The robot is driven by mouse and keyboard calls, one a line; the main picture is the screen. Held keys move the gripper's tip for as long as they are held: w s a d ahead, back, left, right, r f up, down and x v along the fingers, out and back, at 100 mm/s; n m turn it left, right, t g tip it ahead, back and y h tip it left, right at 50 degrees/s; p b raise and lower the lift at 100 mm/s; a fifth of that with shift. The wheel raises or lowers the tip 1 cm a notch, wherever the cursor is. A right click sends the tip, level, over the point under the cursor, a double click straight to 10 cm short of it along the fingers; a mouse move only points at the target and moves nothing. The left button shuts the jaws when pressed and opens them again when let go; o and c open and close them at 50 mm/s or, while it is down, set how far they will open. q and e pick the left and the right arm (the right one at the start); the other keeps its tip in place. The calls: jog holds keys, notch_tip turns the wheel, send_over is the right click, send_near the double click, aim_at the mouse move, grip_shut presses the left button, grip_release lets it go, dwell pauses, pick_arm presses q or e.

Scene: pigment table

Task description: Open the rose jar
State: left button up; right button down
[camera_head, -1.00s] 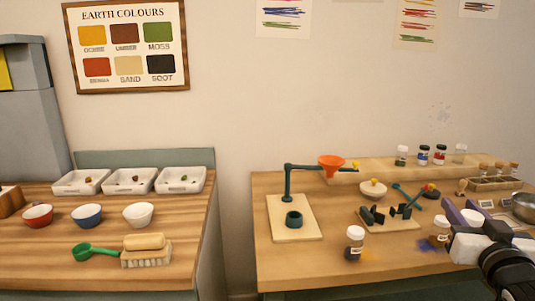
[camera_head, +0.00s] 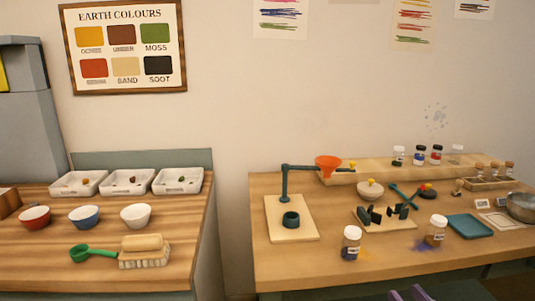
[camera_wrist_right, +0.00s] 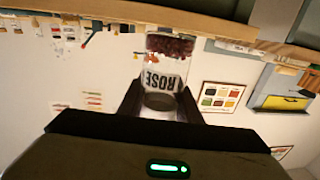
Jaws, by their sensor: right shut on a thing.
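The rose jar (camera_wrist_right: 165,70) is a clear jar with a ROSE label and dark red contents. It stands between the two dark fingers of my right gripper (camera_wrist_right: 162,97) in the right wrist view, which is upside down. The gripper is shut on it. The jar's near end shows as a greyish-brown round; I cannot tell whether a lid is on it. In the head view only the purple finger ends of my right gripper (camera_head: 408,294) show at the bottom edge, in front of the table, and the jar is out of sight. My left gripper is not in view.
The right table (camera_head: 330,272) holds two white-capped jars, one at its front edge (camera_head: 351,243) and one further right (camera_head: 436,229). A teal tray (camera_head: 469,227) lies empty beside them. A metal bowl (camera_head: 522,207) stands at the right edge. A gap separates the two tables.

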jog(key=s+a+f+n+g+y, duration=0.2)
jog(key=s+a+f+n+y, duration=0.25)
jog(key=s+a, duration=0.7)
jog(key=w+d+r+m+t+h, duration=0.2)
jog(key=d+m+h, duration=0.3)
jog(key=h, duration=0.3)
jog(key=shift+r+m, duration=0.5)
jog(key=shift+m, duration=0.35)
jog(key=shift+d, duration=0.1)
